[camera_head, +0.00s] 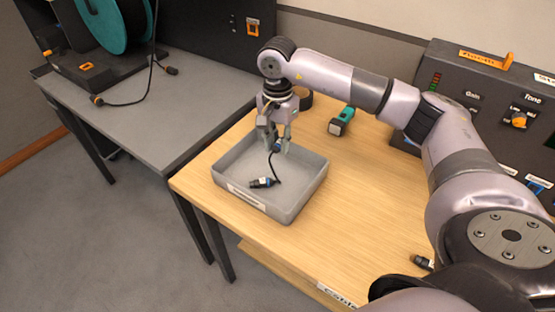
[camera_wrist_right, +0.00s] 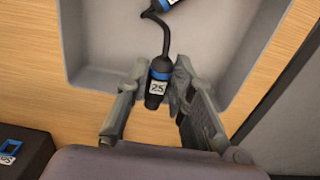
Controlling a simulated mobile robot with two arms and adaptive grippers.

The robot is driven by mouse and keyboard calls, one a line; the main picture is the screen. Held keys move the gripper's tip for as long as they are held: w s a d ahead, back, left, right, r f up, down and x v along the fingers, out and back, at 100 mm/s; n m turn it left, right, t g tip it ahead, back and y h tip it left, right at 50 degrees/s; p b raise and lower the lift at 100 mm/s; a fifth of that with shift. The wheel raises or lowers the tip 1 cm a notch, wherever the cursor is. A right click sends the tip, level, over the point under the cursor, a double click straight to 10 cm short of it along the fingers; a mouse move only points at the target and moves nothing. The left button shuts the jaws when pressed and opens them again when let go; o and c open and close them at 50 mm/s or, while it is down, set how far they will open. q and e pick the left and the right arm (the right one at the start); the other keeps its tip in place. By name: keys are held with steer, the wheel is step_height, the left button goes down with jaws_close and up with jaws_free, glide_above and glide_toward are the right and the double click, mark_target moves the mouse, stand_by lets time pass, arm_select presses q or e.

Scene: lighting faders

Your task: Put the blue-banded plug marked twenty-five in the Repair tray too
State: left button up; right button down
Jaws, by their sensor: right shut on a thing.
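My right gripper (camera_head: 276,146) is over the back part of the grey tray (camera_head: 305,200), pointing down. It is shut on a blue-banded plug (camera_wrist_right: 158,85) whose label reads 25 in the wrist view. A short black cable runs from this plug to a second blue-banded plug (camera_head: 263,182), which lies in the tray. That second plug also shows at the top of the wrist view (camera_wrist_right: 165,4), partly cut off. The tray has a white label (camera_head: 247,197) on its front wall, too small to read. My left gripper is not in view.
A green and black tool (camera_head: 341,120) and a dark ring (camera_head: 304,98) are behind the tray. A control panel (camera_head: 480,95) stands at the back right. Another dark plug (camera_head: 422,262) lies near my arm. The wooden bench (camera_head: 350,190) is clear right of the tray.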

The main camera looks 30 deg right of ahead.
mark_target(278, 152)
step_height(278, 152, down, 4)
steer(key=shift+r, duration=0.25)
step_height(278, 152, down, 3)
steer(key=shift+f, duration=0.15)
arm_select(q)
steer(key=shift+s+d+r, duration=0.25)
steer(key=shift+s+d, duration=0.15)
arm_select(e)
steer(key=shift+f, duration=0.2)
steer(key=c, duration=1.4)
jaws_free()
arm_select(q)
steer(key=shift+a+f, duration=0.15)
arm_select(e)
steer(key=shift+r, duration=0.15)
